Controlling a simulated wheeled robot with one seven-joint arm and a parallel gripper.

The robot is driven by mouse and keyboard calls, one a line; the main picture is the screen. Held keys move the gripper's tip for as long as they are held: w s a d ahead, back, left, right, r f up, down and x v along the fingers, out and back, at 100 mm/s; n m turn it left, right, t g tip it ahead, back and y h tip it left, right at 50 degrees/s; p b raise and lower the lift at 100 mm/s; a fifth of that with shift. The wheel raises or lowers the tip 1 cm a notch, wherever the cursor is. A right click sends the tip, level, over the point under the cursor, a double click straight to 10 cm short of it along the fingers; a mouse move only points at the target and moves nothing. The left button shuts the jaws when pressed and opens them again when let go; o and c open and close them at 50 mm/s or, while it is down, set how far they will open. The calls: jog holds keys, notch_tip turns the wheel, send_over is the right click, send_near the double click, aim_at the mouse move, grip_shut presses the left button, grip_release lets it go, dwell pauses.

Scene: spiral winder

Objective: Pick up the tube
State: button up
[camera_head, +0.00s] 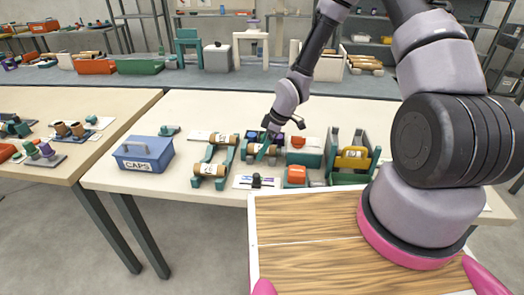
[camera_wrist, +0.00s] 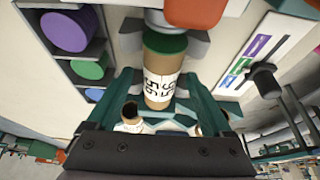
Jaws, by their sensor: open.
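A brown tube (camera_wrist: 160,78) with a dark green cap and a white printed label stands out in the middle of the wrist view. My gripper (camera_wrist: 160,95) is open, with teal parts on both sides of this tube; I cannot tell whether they touch it. Part of another tube shows low in the wrist view, largely hidden. In the head view my gripper (camera_head: 266,150) is down at a teal stand and partly covers it. A brown tube (camera_head: 247,161) lies there beside the gripper. Two more tubes lie across a teal rack (camera_head: 211,160) to its left.
A blue CAPS box (camera_head: 143,153) stands at the left of the table (camera_head: 210,105). A black-knobbed panel (camera_head: 256,181) is at the front edge. Orange-topped teal boxes (camera_head: 304,157) and a teal holder (camera_head: 335,150) with a yellow part stand close on the right.

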jog(key=shift+f, duration=0.25)
dwell(0.4)
grip_shut()
